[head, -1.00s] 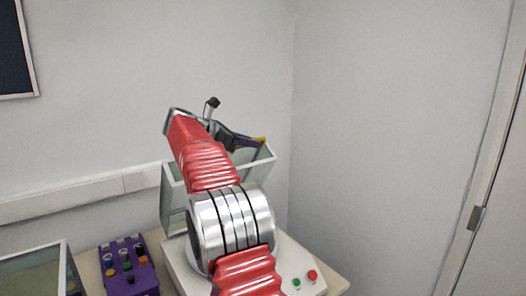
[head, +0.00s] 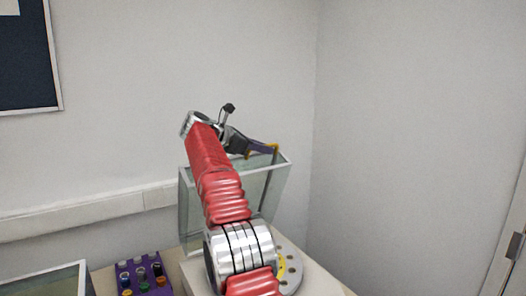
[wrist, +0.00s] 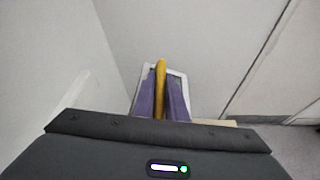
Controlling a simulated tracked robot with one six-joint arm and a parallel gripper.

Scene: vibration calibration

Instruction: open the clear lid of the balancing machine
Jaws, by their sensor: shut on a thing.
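The clear lid (head: 282,185) of the balancing machine is a see-through box with a pale frame. It stands tilted up, and a round grey plate with holes (head: 290,270) shows below it. My gripper (head: 268,150) is at the lid's upper right edge, its purple fingers closed on a yellow handle. In the wrist view the yellow handle (wrist: 161,88) lies between the two purple fingers, with the lid's pale frame (wrist: 180,73) around them. My red arm hides much of the lid's front and the machine's base.
A purple box with coloured knobs (head: 143,275) stands left of the machine. Another glass-sided case (head: 50,280) is at the lower left. The walls and their corner are behind the machine. A door (head: 512,235) is at the far right.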

